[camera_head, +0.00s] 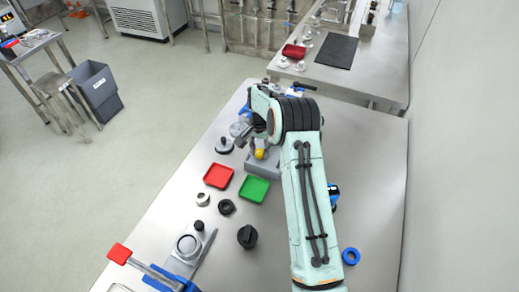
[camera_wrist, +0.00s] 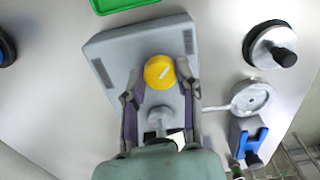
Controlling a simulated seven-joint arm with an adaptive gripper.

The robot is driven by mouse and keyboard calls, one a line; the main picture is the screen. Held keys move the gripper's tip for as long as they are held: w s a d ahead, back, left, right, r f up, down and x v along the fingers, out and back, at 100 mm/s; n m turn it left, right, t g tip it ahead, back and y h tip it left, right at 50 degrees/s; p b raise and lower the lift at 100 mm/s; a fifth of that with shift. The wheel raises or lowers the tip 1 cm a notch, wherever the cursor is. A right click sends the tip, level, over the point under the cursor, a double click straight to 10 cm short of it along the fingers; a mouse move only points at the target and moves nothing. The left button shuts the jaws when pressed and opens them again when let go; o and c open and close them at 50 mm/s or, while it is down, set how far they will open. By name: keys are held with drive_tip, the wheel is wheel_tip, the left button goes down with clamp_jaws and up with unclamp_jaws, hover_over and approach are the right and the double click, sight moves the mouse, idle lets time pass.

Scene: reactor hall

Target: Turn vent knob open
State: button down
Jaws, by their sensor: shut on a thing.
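The vent knob is a round yellow knob (camera_wrist: 159,72) with a short pale mark slanting across its top. It sits on a grey box-like base (camera_wrist: 120,55) with two slotted vents. It also shows as a small yellow spot in the head view (camera_head: 260,154), on the grey base (camera_head: 262,170) beside my arm. My gripper (camera_wrist: 160,82) has one finger on each side of the knob and is shut on it. A grey round-ended part lies between the fingers below the knob in the wrist view. The fingertips are hard to make out in the head view.
A red tray (camera_head: 218,176) and a green tray (camera_head: 254,189) lie near the base. A round black-knobbed disc (camera_wrist: 270,45) and a grey device with a blue clamp (camera_wrist: 248,138) stand to the right in the wrist view. A blue ring (camera_head: 351,256) lies at the table's right.

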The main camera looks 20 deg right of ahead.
sight(259, 152)
drive_tip(key=shift+f, duration=0.1)
drive_tip(key=c, duration=0.8)
unclamp_jaws()
wheel_tip(259, 152, up, 12)
drive_tip(key=shift+r, duration=0.1)
